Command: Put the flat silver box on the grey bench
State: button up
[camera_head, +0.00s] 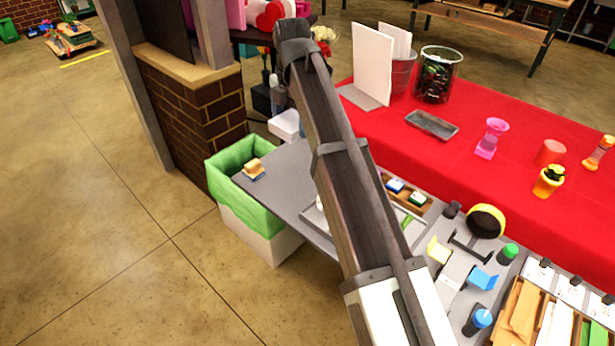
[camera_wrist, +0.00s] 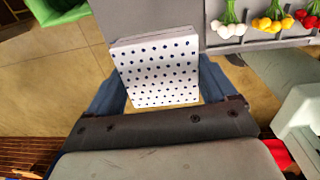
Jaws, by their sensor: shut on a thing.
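My gripper (camera_wrist: 160,100) is shut on a white box with dark blue dots (camera_wrist: 160,70), with a blue finger on each side of it. In the wrist view the box overlaps the edge of the grey bench (camera_wrist: 150,15); I cannot tell whether it touches. In the head view my arm crosses the grey bench (camera_head: 275,190) and hides part of it; my fingers are not clear there. A flat silver-grey, tray-like box (camera_head: 432,124) lies on the red table, apart from my arm.
A green-lined bin (camera_head: 240,160) stands at the bench's left edge. White boards (camera_head: 372,60) and a dark glass vase (camera_head: 437,75) stand on the red table.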

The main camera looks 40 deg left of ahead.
notch_tip(320, 180, down, 20)
jog(key=shift+r, duration=0.1)
dwell(0.7)
jog(key=o, duration=1.2)
jog(key=shift+c, duration=0.2)
notch_tip(320, 180, up, 12)
jog(key=shift+d, duration=0.35)
